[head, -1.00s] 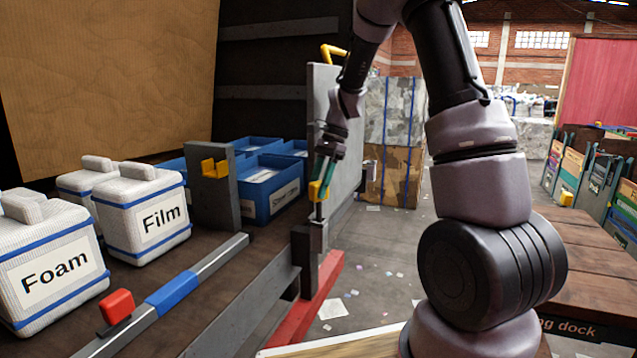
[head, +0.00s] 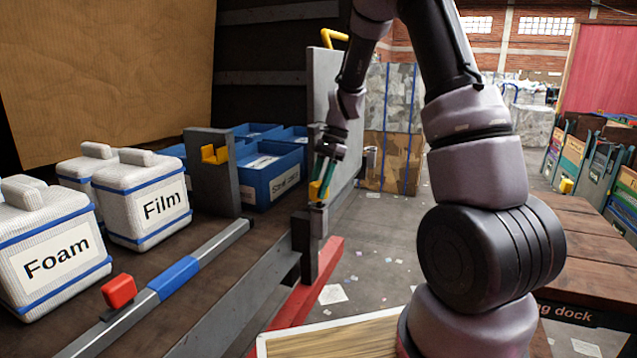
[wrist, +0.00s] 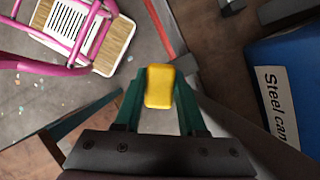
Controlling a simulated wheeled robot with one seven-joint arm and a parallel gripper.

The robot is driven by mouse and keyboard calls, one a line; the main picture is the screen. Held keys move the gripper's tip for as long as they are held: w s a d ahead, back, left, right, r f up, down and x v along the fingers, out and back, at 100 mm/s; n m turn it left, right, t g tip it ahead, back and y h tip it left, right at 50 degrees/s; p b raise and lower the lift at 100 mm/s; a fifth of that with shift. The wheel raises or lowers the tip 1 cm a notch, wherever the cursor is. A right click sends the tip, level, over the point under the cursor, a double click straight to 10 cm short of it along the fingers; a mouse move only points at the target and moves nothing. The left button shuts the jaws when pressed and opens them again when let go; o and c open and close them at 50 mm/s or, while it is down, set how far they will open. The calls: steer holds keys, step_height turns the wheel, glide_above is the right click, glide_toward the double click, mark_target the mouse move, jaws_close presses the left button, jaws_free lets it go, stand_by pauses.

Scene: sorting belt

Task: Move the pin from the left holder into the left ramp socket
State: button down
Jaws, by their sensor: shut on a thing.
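The pin has a yellow head (head: 318,191) and a grey shaft below it. My gripper (head: 324,172) is shut on the yellow head, which also shows between the green fingers in the wrist view (wrist: 160,86). The pin hangs about upright beside a dark post (head: 302,245) at the end of the deck, near the foot of the tall grey ramp panel (head: 329,100). The lower shaft overlaps the post's top in the head view. I cannot tell whether its tip is in a socket. No socket opening is clearly visible.
A dark bracket with a yellow cradle (head: 215,154) stands on the deck. White Film (head: 140,204) and Foam (head: 50,255) boxes and blue bins (head: 270,186) stand nearby. A rail with a red knob (head: 118,291) runs along the front. The floor right of the post is open.

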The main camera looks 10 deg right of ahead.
steer(key=shift+f, duration=0.2)
steer(key=shift+c, duration=2)
jaws_free()
steer(key=v, duration=1)
steer(key=shift+r, duration=0.35)
steer(key=shift+d, duration=0.1)
